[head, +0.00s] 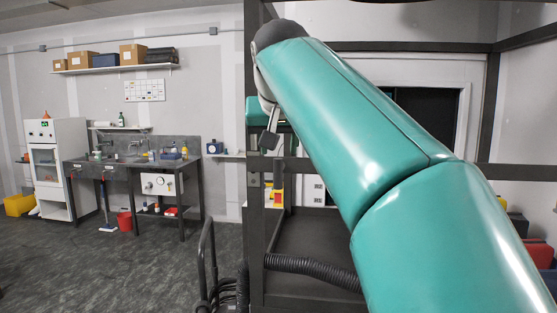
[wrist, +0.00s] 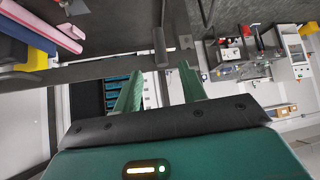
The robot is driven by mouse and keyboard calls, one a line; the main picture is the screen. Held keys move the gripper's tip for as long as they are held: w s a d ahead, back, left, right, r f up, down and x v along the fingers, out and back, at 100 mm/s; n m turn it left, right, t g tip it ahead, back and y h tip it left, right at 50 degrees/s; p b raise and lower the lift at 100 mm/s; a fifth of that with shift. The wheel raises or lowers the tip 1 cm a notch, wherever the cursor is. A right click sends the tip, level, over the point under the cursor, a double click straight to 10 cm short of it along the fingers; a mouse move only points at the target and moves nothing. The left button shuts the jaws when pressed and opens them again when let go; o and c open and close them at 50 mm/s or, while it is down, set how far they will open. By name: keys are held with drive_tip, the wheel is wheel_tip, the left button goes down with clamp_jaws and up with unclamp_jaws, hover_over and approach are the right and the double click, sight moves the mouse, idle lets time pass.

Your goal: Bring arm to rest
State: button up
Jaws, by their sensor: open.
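My teal arm (head: 370,130) fills the right half of the head view, rising from the lower right to a dark joint at upper centre. My gripper (wrist: 160,84) shows in the wrist view as two green fingers spread apart. I see nothing between them.
Dark frame posts (head: 255,200) stand close beside the arm in the head view. A sink bench (head: 128,165), a white cabinet (head: 48,165) and a wall shelf (head: 115,68) are at the left. The floor (head: 100,265) before the bench is mostly clear.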

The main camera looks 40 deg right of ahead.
drive_tip(key=shift+v, duration=1.1)
drive_tip(key=a+f+n+y, duration=0.45)
drive_tip(key=a+f, duration=0.85)
drive_tip(key=f, duration=0.4)
drive_tip(key=s+a+f+n, duration=0.1)
drive_tip(key=s+a+f, duration=0.2)
drive_tip(key=f, duration=0.4)
drive_tip(key=s+a+f+n+y, duration=0.1)
drive_tip(key=s+a+f, duration=0.2)
drive_tip(key=a+f, duration=0.2)
drive_tip(key=s+a+f+n+g, duration=0.1)
drive_tip(key=s+a+f, duration=0.2)
drive_tip(key=f, duration=0.7)
drive_tip(key=shift+a+n, duration=0.35)
drive_tip(key=shift+a, duration=0.4)
drive_tip(key=shift+w+y, duration=0.1)
drive_tip(key=shift+y, duration=0.15)
